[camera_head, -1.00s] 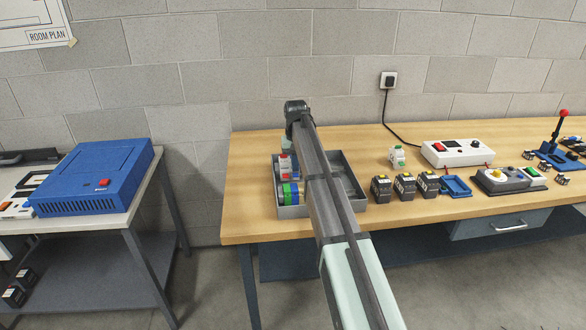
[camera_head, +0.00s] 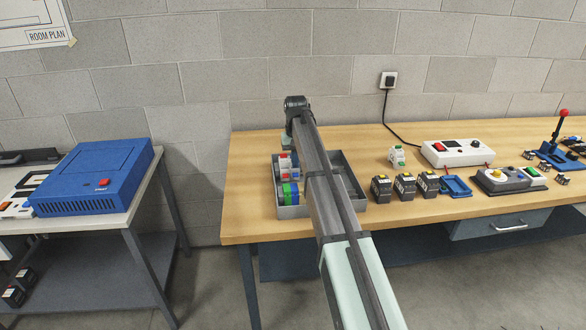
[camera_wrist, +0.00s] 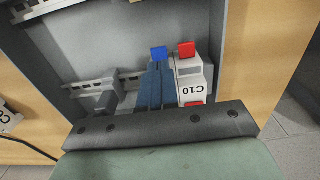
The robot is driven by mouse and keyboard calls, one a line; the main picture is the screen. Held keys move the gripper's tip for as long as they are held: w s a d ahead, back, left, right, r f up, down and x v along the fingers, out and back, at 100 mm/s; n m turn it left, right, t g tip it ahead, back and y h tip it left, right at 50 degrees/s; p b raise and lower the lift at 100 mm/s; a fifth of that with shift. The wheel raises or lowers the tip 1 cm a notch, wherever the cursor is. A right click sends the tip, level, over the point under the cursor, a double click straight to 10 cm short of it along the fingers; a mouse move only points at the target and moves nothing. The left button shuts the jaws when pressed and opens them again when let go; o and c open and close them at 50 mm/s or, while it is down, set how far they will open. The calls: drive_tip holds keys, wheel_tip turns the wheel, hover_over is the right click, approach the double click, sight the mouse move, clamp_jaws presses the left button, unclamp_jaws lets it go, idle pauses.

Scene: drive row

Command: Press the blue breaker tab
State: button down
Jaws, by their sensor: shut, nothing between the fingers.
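The blue tab (camera_wrist: 159,53) shows in the wrist view, just beyond the tips of my gripper's fingers. My gripper (camera_wrist: 157,68) is shut and empty, its bluish fingers together over the open grey box (camera_wrist: 225,40). The fingers hide the part below the blue tab, and I cannot tell whether they touch it. Beside it on the right stands a white breaker marked C10 (camera_wrist: 193,88) with a red tab (camera_wrist: 187,49). In the head view the same grey box (camera_head: 291,212) sits at the table's left, and my arm hides its middle and my fingertips.
Metal rails (camera_wrist: 90,86) run inside the box.

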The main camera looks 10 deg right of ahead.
sight(295, 174)
wheel_tip(295, 174, up, 6)
drive_tip(key=shift+r, duration=0.2)
idle(0.7)
idle(0.4)
